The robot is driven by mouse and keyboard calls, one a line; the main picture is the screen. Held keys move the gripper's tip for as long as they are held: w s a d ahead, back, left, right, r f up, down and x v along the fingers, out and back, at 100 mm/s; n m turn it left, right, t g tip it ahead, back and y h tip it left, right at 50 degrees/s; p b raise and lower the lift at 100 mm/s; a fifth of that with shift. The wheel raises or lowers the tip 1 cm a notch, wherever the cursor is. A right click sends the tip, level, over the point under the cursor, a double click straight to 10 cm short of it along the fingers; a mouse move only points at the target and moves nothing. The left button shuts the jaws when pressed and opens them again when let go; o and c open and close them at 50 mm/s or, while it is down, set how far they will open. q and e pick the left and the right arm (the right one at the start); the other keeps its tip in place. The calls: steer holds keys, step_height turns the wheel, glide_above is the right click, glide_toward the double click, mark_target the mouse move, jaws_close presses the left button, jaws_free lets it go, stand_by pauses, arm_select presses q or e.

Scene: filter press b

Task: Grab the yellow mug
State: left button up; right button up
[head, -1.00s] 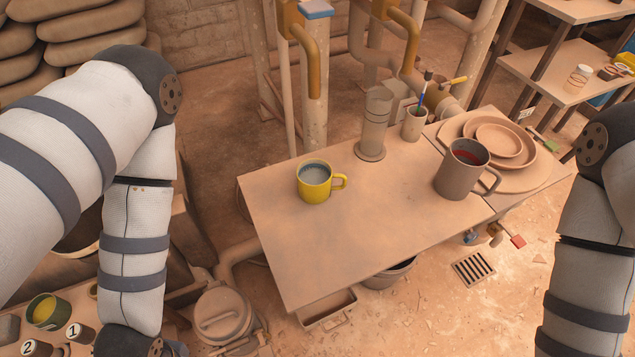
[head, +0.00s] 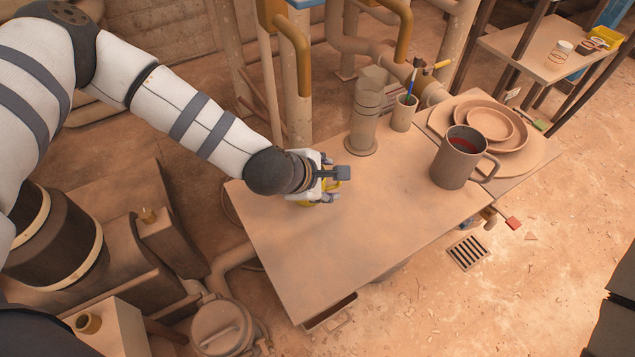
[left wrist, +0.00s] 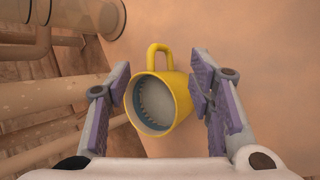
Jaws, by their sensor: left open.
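The yellow mug (left wrist: 180,98) stands on the table. In the left wrist view it sits between the two open fingers of my left gripper (left wrist: 160,92), with its grey inside showing and its handle pointing to the top of the picture. A finger is close on each side; I cannot tell whether either touches. In the head view my left gripper (head: 335,184) is over the mug, and only a little yellow (head: 329,186) shows beneath it. My right gripper is not in view.
The brown table (head: 340,245) is clear in front. A tall cylinder (head: 364,120), a cup with brushes (head: 402,113), a big brown mug with red inside (head: 456,160) and stacked plates (head: 490,125) stand towards the back and right. Pipes rise behind the table.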

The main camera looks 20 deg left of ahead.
arm_select(q)
steer(key=x, duration=0.4)
steer(key=b+x, duration=0.1)
steer(key=x, duration=0.1)
steer(key=shift+w+a+r, duration=0.1)
steer(key=shift+w+a, duration=0.15)
steer(key=shift+a, duration=0.05)
steer(key=shift+r, duration=0.15)
jaws_close()
